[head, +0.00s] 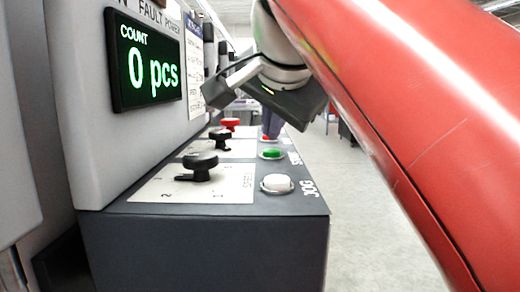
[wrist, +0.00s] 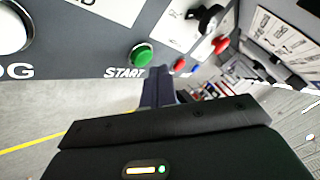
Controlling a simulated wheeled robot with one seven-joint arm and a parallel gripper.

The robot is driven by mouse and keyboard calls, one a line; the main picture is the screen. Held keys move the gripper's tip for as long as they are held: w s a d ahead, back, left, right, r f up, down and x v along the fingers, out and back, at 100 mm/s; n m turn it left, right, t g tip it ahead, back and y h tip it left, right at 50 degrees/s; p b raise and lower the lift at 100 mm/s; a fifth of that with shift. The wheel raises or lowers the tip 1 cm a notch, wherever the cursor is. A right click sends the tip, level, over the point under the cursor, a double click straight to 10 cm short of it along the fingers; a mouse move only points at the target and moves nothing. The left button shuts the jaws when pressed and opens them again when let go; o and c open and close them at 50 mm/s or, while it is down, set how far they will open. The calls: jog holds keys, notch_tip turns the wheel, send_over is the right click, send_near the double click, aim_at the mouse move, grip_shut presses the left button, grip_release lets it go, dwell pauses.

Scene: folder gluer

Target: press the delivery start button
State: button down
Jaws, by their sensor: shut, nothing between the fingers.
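A green button (head: 271,153) sits on the console's top face, between a white button and a red one. In the wrist view the green button (wrist: 142,55) has the label START beside it. My gripper (head: 270,136) is shut with nothing in it and points down at the console. In the head view its fingertips are just beyond the green button, in front of the small red button. In the wrist view the fingertips (wrist: 159,70) lie between the green and the small red button (wrist: 178,64). I cannot tell whether they touch the panel.
The white JOG button (head: 277,183) is nearest on the console (head: 200,238). Black knobs (head: 199,166) and a red knob (head: 230,123) stand up to the left. A display (head: 146,62) reads COUNT 0 pcs. The floor (head: 352,215) right of the console is clear.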

jog(key=shift+f, duration=0.1)
jog(key=shift+f, duration=0.35)
